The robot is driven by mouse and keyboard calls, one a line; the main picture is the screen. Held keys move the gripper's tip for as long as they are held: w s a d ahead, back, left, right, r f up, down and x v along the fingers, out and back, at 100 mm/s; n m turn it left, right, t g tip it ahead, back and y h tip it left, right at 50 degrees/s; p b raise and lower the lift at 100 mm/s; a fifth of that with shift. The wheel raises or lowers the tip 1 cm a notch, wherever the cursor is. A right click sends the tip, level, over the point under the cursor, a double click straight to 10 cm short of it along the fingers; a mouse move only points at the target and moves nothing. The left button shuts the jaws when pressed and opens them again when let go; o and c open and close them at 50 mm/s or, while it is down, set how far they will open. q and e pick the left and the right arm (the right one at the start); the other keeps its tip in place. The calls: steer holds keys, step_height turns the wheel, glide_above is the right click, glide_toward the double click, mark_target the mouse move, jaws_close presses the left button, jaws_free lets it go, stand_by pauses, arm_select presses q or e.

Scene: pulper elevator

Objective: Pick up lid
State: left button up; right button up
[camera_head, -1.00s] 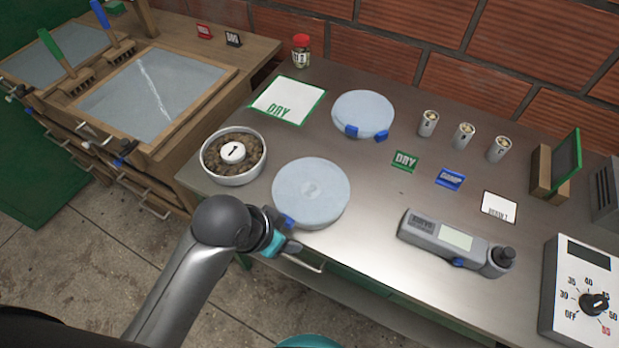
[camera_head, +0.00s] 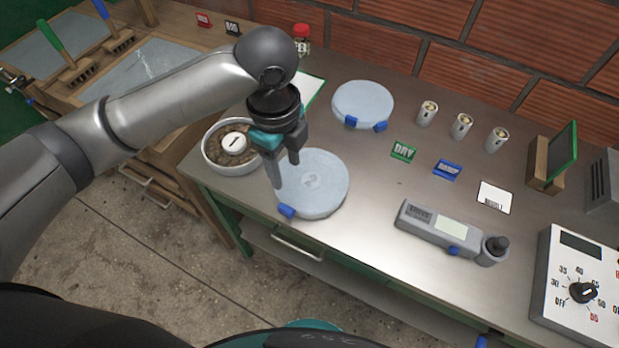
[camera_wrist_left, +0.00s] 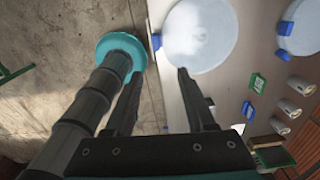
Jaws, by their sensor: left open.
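Two round pale blue lid-like discs lie on the steel bench. The near disc (camera_head: 318,186) has a blue tab at its front edge, and the far disc (camera_head: 362,103) has two. They also show at the top of the left wrist view, the near disc (camera_wrist_left: 200,35) and the far one (camera_wrist_left: 300,28). My left gripper (camera_head: 285,172) is open, pointing down with its fingers over the left side of the near disc. Its two spread fingers (camera_wrist_left: 158,78) hold nothing in the wrist view. Whether they touch the disc is unclear. My right gripper is not in view.
A white bowl (camera_head: 215,160) of brown grains with a white knob stands left of the near disc. A grey handheld meter (camera_head: 432,228), small cups (camera_head: 462,126), and a dial box (camera_head: 575,285) stand to the right.

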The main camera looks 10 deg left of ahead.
arm_select(q)
steer(key=b, duration=0.1)
glide_above(286, 208)
step_height(286, 208, down, 10)
steer(key=shift+w+d+r, duration=0.1)
steer(key=shift+w, duration=0.05)
steer(key=f+b, duration=0.1)
steer(key=f, duration=0.4)
steer(key=shift+s+f, duration=0.1)
steer(key=shift+s, duration=0.1)
jaws_close()
stand_by(1.2)
